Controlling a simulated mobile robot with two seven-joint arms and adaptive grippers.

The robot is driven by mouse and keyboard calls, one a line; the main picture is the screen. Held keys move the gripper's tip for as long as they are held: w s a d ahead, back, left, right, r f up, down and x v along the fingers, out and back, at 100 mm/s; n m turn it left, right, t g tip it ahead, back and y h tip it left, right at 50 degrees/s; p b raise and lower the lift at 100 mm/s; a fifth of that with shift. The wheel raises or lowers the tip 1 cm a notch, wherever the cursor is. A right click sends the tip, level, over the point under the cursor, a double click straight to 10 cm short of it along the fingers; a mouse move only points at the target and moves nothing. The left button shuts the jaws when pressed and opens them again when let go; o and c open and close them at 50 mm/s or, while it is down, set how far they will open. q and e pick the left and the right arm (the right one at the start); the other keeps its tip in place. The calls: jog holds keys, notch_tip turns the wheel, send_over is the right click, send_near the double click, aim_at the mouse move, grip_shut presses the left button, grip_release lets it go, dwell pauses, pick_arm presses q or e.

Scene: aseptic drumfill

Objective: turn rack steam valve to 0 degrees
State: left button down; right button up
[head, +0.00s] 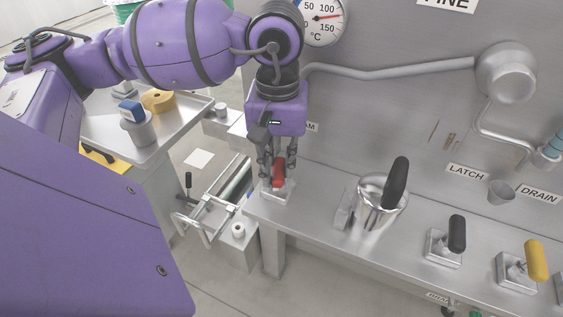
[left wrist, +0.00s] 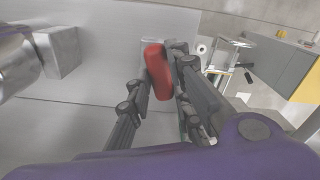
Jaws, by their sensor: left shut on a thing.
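The red valve handle (head: 278,172) stands on a small metal block (head: 277,193) at the left end of the steel bench. A partly covered label ending in "AM" is on the panel behind it. My left gripper (head: 278,168) reaches down from above and is shut on the red handle. In the left wrist view the red handle (left wrist: 158,70) lies between the two dark fingers (left wrist: 156,85); part of its base is hidden by them. The handle's exact angle is hard to read. My right gripper is not in view.
A steel cup with a black handle (head: 380,203) stands to the right on the bench. Further right are a black-handled valve (head: 457,235) and a yellow-handled valve (head: 535,260). A round gauge (head: 322,20) is on the panel. A steel tray table (head: 100,140) stands at left.

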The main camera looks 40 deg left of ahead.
aim_at(278, 168)
pick_arm(q)
jog(key=shift+f+m+b, duration=0.1)
jog(key=shift+m+b, duration=0.65)
jog(key=shift+m, duration=0.35)
jog(key=shift+m+b, duration=0.5)
jog(key=shift+m, duration=0.4)
jog(key=c, duration=1.6)
grip_release()
notch_tip(278, 168, up, 12)
jog(key=shift+r, duration=0.2)
jog(key=shift+f, duration=0.1)
